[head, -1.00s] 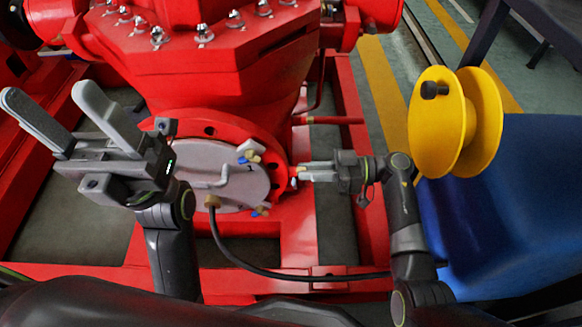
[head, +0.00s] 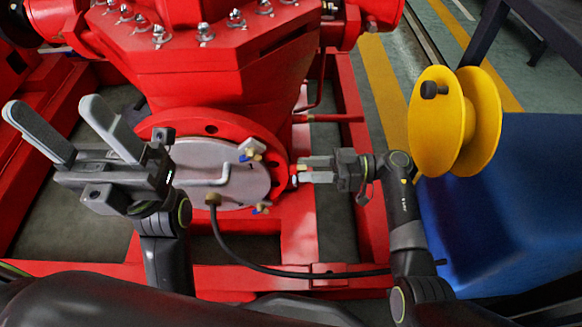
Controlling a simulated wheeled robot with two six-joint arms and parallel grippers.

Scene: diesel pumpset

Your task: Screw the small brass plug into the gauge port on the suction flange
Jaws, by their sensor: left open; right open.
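The suction flange (head: 211,130) is the red ring low on the pump, around a grey round cover plate (head: 190,160). My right gripper (head: 302,169) is at the flange's right edge, pointing left, with a narrow gap between its fingers. A tiny pale and dark fitting (head: 294,181) shows at the flange edge just by the lower fingertip; it may be the small brass plug in the gauge port, but it is too small to tell. How far it is seated cannot be seen. My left gripper (head: 45,105) is wide open and empty, left of the flange.
Brass valves with blue handles (head: 250,153) and a bent handle (head: 212,180) stand out from the cover plate. A black hose (head: 240,262) runs from it to the right. A yellow spool (head: 440,120) sits by a blue block (head: 510,200) on the right.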

